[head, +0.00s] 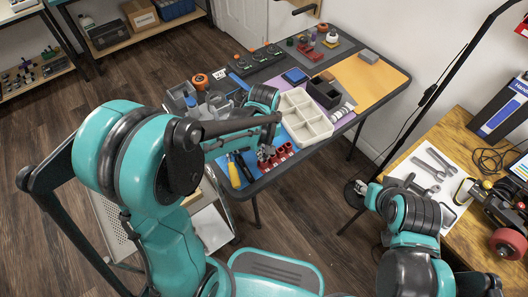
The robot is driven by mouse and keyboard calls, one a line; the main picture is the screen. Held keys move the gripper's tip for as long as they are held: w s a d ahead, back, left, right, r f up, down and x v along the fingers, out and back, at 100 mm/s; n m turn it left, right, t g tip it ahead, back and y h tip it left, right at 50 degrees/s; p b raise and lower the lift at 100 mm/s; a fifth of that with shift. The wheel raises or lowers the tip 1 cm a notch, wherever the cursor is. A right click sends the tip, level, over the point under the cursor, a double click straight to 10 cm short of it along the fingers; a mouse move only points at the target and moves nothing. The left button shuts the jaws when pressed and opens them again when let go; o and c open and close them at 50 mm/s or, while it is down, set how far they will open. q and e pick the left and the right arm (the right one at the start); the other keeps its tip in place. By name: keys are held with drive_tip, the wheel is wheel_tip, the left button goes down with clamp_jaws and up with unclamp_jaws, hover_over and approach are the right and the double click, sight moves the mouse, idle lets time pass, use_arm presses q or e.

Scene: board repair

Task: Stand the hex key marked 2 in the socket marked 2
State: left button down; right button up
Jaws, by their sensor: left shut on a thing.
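My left gripper (266,153) is over the near edge of the long table, just left of a red block (281,157) with several upright parts. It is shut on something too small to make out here. I cannot read any number, so I cannot tell which hex key or socket is marked 2. Whether the held thing touches the red block cannot be told. My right gripper (356,191) is low at the right, in the gap between the long table and the wooden bench, away from the red block. Its fingers are too small to judge.
Yellow and black-handled tools (234,170) lie to the left. The wooden bench (471,124) at right holds wrenches. The yellow mat (372,80) is mostly clear.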

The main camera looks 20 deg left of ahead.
use_arm(q)
drive_tip(key=c, duration=1.4)
unclamp_jaws()
drive_tip(key=shift+o, duration=0.2)
drive_tip(key=shift+r, duration=0.1)
drive_tip(key=shift+r+p, duration=2.9)
drive_tip(key=shift+r, duration=0.55)
drive_tip(key=s+a+r+m+t, duration=0.4)
drive_tip(key=s+r+m+t, duration=0.3)
drive_tip(key=s+r, duration=0.3)
drive_tip(key=shift+s+a+m, duration=0.15)
drive_tip(key=shift+a+m, duration=0.2)
drive_tip(key=shift+m, duration=0.15)
